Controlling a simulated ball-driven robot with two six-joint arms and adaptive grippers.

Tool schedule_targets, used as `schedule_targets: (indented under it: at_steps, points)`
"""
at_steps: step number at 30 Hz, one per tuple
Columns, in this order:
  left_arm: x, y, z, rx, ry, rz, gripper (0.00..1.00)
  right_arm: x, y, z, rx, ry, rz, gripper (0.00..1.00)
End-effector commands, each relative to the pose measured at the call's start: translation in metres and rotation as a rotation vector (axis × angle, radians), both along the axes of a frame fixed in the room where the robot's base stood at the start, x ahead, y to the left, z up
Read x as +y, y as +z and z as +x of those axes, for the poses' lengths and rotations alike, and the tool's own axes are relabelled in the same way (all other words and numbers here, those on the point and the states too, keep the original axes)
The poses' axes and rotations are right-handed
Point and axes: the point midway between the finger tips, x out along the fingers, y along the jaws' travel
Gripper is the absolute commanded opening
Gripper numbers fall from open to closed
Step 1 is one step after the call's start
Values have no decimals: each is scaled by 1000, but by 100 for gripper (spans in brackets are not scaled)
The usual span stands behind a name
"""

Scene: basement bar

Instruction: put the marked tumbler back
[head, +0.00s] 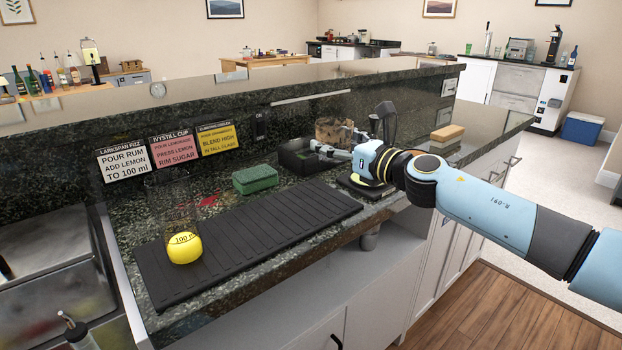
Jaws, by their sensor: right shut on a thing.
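The marked tumbler (185,248) stands upright on the black ribbed mat (270,238), near its left end. My left gripper is not in view.
Three recipe cards (171,149) lean on the splashback. A sink (55,290) is at left. The mat's middle is bare.

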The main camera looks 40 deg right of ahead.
Motion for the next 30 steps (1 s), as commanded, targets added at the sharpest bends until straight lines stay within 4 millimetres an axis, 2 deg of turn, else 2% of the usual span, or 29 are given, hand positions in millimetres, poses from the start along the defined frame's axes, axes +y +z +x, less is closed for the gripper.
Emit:
schedule_targets:
  at_steps: [1,3,9,14,21,30]
  points:
    - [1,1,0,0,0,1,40,14,-7,1,-1,0,8,23]
    - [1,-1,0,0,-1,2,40,29,-17,1,-2,1,6,23]
    - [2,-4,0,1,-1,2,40,55,-33,1,-1,2,1,23]
    - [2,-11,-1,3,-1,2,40,58,-42,2,-1,2,-2,23]
    - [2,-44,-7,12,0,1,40,57,-76,1,1,2,-1,23]
    - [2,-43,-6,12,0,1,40,57,-74,2,-2,2,-1,23]
